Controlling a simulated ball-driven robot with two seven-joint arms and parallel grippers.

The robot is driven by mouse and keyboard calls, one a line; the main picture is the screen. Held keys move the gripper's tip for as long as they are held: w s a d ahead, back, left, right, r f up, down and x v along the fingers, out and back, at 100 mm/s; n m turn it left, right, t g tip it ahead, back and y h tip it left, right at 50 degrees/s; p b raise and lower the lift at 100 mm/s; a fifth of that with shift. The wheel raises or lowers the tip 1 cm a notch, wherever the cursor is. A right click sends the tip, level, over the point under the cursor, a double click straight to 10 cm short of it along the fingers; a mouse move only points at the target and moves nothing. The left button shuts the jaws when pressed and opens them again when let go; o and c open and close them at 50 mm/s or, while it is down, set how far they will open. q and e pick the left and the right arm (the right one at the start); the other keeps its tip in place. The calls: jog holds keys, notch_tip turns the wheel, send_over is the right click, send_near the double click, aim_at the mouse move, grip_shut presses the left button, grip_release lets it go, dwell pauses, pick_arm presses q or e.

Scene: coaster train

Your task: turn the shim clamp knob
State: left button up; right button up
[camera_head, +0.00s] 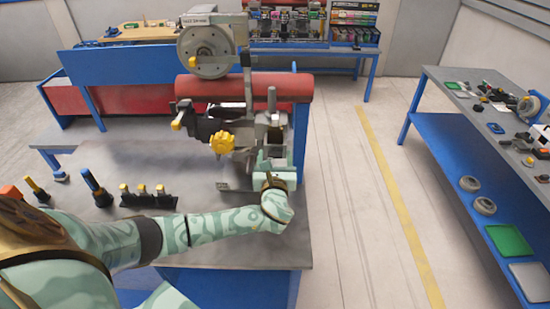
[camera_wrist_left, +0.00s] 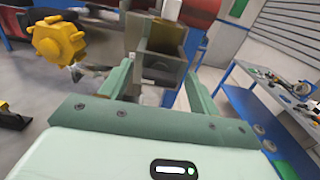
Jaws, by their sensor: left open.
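A yellow lobed knob (camera_head: 222,142) sits on the front of the grey machine on the bench; it also shows at the upper left of the left wrist view (camera_wrist_left: 58,40). I cannot tell for sure that it is the shim clamp knob. My left gripper (camera_head: 275,160) is open at the machine's right side, to the right of the yellow knob and apart from it. In the left wrist view its two fingers (camera_wrist_left: 157,75) stand on either side of a grey block (camera_wrist_left: 160,62) on the machine. I cannot tell whether they touch it. My right gripper is not in view.
Several black holders with yellow tops (camera_head: 148,197) and a blue-handled tool (camera_head: 96,186) stand on the bench left of the machine. A red roller (camera_head: 245,87) lies behind it. A blue-framed side table (camera_head: 480,140) stands right, across open floor.

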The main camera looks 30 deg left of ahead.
pick_arm(q)
jog(key=c, duration=1)
jog(key=shift+n, duration=0.4)
jog(key=n+b, duration=0.2)
jog(key=shift+s+f+n, duration=0.1)
jog(key=shift+f+n, duration=0.1)
jog(key=shift+n, duration=0.1)
jog(key=n+b, duration=0.9)
jog(key=n, duration=0.5)
jog(key=shift+a+f+n, duration=0.1)
jog(key=shift+a+n, duration=0.05)
jog(key=shift+n, duration=0.25)
jog(key=shift+b, duration=0.3)
